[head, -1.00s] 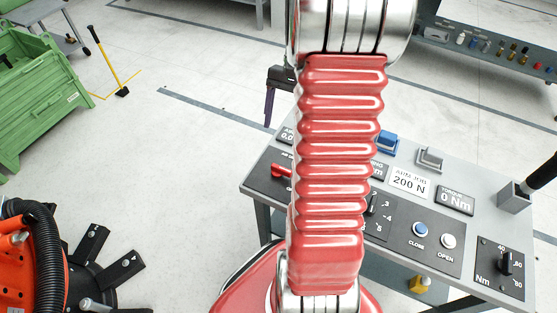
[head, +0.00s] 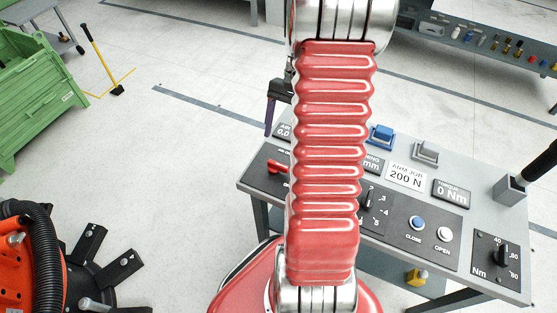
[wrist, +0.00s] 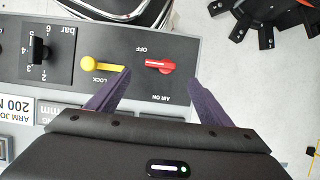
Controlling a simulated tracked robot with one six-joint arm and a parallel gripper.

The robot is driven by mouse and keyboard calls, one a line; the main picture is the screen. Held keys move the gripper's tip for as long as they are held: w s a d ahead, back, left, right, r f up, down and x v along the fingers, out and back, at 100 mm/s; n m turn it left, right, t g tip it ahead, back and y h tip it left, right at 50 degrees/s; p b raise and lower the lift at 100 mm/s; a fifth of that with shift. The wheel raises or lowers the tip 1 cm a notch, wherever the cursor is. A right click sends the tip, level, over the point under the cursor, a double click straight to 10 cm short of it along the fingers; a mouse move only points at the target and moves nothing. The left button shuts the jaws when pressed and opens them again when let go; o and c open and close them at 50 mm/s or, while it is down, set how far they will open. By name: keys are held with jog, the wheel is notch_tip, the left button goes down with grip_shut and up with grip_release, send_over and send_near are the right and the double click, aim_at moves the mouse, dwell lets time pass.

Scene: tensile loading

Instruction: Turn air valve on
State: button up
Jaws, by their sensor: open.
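The red air valve handle (wrist: 158,65) lies sideways on the dark panel, between the OFF and AIR ON labels in the wrist view. In the head view the red handle (head: 277,166) shows at the panel's left, just beside my red arm. My gripper (wrist: 160,74) is open and empty, its two purple fingers spread. In the wrist view the handle appears between the fingertips; the gap in height cannot be told. In the head view one purple finger (head: 269,117) shows beyond the console's far left edge in the picture; the rest is hidden by my arm.
A yellow LOCK lever (wrist: 104,66) sits close beside the valve, near one finger. A black bar knob (wrist: 38,50) is farther left. The console also carries CLOSE (head: 417,223) and OPEN (head: 444,234) buttons. A green bin (head: 40,100) stands far left on open floor.

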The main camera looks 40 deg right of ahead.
aim_at(278, 164)
jog(key=x, duration=0.9)
jog(key=shift+s+f, duration=0.1)
jog(key=shift+f, duration=0.3)
jog(key=shift+c, duration=0.5)
jog(key=c, duration=0.9)
jog(key=shift+a, duration=0.2)
jog(key=shift+c, duration=0.2)
jog(key=shift+d, duration=0.1)
